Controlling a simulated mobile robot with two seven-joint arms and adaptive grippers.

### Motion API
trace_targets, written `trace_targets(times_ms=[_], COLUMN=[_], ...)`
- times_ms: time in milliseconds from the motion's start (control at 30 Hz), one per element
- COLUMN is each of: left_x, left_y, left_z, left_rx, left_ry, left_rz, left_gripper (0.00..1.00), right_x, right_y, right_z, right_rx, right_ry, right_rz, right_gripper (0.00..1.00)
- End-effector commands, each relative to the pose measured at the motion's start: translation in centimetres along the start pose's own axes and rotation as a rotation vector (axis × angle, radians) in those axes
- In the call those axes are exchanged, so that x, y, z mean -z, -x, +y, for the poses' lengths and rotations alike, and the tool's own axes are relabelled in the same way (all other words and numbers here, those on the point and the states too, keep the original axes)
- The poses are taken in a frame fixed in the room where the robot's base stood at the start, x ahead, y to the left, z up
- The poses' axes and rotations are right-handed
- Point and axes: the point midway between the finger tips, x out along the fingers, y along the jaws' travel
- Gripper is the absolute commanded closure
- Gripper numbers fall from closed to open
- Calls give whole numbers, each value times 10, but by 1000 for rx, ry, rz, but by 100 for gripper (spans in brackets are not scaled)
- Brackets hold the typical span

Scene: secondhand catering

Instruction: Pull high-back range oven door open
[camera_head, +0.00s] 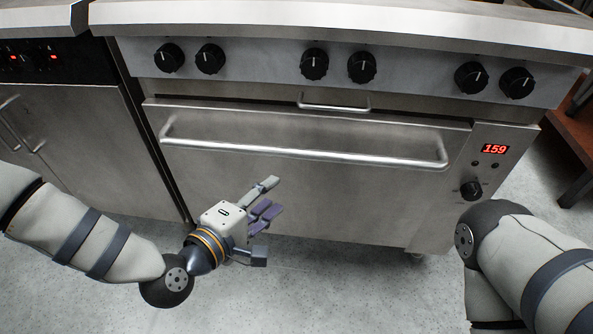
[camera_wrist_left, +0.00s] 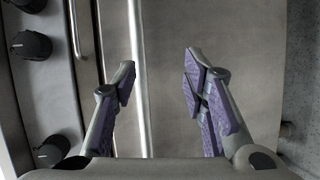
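The range oven door (camera_head: 300,190) is a brushed steel panel and looks closed. Its long bar handle (camera_head: 300,152) runs across the upper part of the door. My left gripper (camera_head: 267,217) is in front of the lower door, below the handle and apart from it. Its fingers are spread with nothing between them. In the left wrist view, the left gripper (camera_wrist_left: 162,85) is open, and the bar handle (camera_wrist_left: 137,40) passes close to the left finger, on its inner side. My right arm comes in at the right; its gripper is not visible.
Black knobs (camera_head: 314,64) line the panel above the door, with a small handle (camera_head: 335,107) beneath them. A display (camera_head: 495,149) and a knob (camera_head: 471,189) sit right of the door. A steel cabinet (camera_head: 75,140) stands at left. Speckled floor (camera_head: 330,300) is clear in front.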

Motion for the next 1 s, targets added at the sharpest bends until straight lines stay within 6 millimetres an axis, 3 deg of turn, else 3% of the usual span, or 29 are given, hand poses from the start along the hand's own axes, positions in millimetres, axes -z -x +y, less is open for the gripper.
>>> trace_targets(times_ms=[133,500,600,967,1000], left_x=[14,15,15,15,15], left_y=[-16,-102,-118,-129,-129], left_z=[26,32,33,36,36], left_rx=[-91,-85,-84,-82,-82], left_ry=[34,32,32,34,34], left_rz=[24,21,20,20,20], left_gripper=[60,60,60,60,65], right_x=[1,3,3,4,4], right_y=[-6,-17,-19,-20,-20], right_z=[0,0,0,0,0], right_rx=[-1,-1,-1,-1,-1], right_ry=[1,1,1,1,1], right_rz=[-8,-22,-25,-26,-26], right_gripper=[60,60,60,60,60])
